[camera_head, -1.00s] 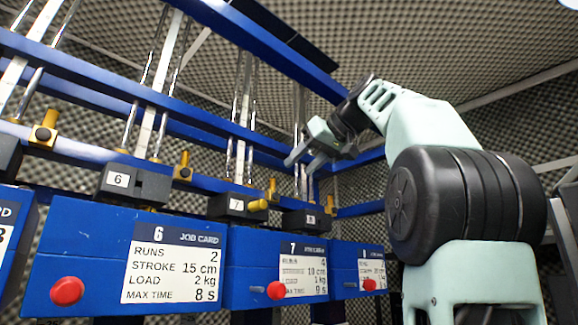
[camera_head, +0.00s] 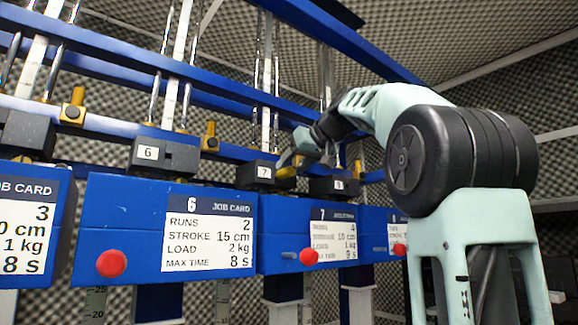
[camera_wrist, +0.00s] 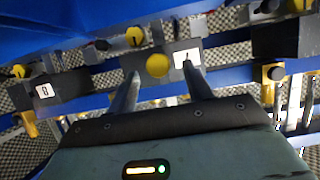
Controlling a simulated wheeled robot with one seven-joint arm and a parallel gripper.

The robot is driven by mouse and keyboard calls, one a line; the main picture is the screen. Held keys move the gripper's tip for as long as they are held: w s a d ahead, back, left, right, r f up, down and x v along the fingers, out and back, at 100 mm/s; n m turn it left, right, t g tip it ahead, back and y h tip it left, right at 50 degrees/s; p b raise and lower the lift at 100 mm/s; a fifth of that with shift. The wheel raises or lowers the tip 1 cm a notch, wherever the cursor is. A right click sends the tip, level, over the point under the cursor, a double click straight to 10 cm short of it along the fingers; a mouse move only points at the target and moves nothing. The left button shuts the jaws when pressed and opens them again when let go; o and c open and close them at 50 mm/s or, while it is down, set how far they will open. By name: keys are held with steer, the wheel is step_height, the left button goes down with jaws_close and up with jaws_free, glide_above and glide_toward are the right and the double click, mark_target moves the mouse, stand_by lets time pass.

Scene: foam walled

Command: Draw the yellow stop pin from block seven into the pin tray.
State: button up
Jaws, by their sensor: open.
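The yellow stop pin (camera_head: 286,172) sticks out of the right side of dark block seven (camera_head: 262,175). In the wrist view the round yellow end of the pin (camera_wrist: 157,66) faces me, beside the white number label of block seven (camera_wrist: 187,58). My gripper (camera_wrist: 160,78) is open, with one finger on each side of the pin's end. Whether the fingers touch it cannot be told. In the head view my gripper (camera_head: 288,157) is small and just above the pin. No pin tray can be made out.
Block six (camera_head: 163,157) stands left and block eight (camera_head: 334,188) right. Gold-coloured posts (camera_head: 210,137) rise along the blue beam. Blue job card boxes with red buttons (camera_head: 309,257) sit below. Metal rods run upward behind the blocks.

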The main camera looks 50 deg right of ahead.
steer(key=shift+x, duration=1.3)
steer(key=shift+c, duration=0.2)
steer(key=c, duration=1)
steer(key=shift+c, duration=0.2)
steer(key=shift+s, duration=0.2)
steer(key=s+a+b, duration=0.3)
steer(key=s, duration=0.9)
steer(key=shift+s, duration=0.35)
stand_by(0.5)
